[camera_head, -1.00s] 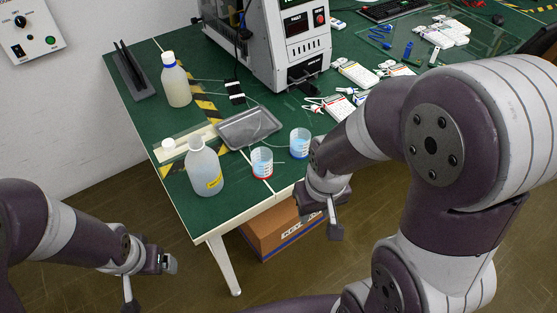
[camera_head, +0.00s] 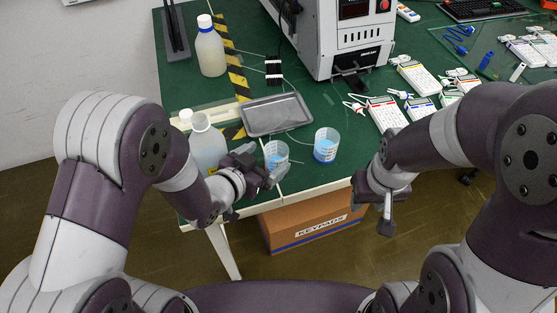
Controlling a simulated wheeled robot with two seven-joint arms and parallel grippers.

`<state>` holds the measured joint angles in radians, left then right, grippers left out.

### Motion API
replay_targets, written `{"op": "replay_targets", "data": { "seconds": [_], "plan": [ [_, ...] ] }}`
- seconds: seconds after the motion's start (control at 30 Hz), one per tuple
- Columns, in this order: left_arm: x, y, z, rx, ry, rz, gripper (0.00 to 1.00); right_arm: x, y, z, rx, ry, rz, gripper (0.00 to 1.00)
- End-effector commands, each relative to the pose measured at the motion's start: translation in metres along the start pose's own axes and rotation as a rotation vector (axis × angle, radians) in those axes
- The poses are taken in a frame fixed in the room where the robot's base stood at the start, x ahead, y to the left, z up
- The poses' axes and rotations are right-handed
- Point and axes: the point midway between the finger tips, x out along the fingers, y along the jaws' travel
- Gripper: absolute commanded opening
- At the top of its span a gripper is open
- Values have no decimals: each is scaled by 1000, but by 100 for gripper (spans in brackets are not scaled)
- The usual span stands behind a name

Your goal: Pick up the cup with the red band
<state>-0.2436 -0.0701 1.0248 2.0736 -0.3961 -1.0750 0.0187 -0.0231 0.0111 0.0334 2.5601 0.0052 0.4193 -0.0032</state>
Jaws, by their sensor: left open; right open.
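The cup (camera_head: 277,152) that showed a red band at its base a second ago stands near the front edge of the green table, with bluish content. Its lower part is largely hidden by my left gripper (camera_head: 263,168). The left gripper is open, just left of and in front of this cup; I cannot tell whether it touches it. A second cup (camera_head: 326,146) with a blue band stands to its right. My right gripper (camera_head: 386,212) is open and empty, in front of the table edge and right of both cups.
A grey metal tray (camera_head: 277,117) lies behind the cups. A white bottle (camera_head: 207,147) stands left, partly hidden by my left arm; another bottle (camera_head: 210,48) stands farther back. Several keypads (camera_head: 387,115) lie right. A cardboard box (camera_head: 310,222) is below the table.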

Motion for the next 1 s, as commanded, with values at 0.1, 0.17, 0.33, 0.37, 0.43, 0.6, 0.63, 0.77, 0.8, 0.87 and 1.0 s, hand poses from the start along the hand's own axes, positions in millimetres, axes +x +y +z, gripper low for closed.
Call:
{"op": "replay_targets", "data": {
  "seconds": [0.1, 0.17, 0.33, 0.37, 0.43, 0.6, 0.63, 0.77, 0.8, 0.87, 1.0],
  "plan": [
    [14, 1, 1, 0, -1, 1, 90, 3, 0, 0, 0, 0, 0, 43],
    [22, 1, 2, 0, -1, 0, 90, 4, 0, 0, 0, 1, 0, 43],
    [55, 4, 2, 0, -1, 0, 90, 9, 0, 1, 0, 0, 0, 43],
    [59, 4, 2, -1, -1, 0, 90, 9, 0, 1, 0, 0, 0, 43],
    [65, 4, 2, -1, -2, -1, 90, 9, 0, 1, 0, 0, 0, 43],
    [66, 4, 1, -2, -2, -2, 90, 9, 0, 1, 0, 0, 0, 43],
    [66, 4, 1, -1, -2, -2, 90, 9, 0, 1, 0, 0, 0, 43],
    [66, 4, 1, -1, -2, -2, 55, 9, 0, 1, 0, 0, 0, 43],
    [66, 4, 1, -1, -2, -2, 42, 9, 0, 1, 0, 0, 0, 43],
    [66, 4, 1, -1, -2, -2, 36, 9, 0, 1, 0, 0, 0, 43],
    [66, 4, 1, -1, -2, -2, 35, 9, 0, 1, 0, 0, 0, 43]
  ]
}}
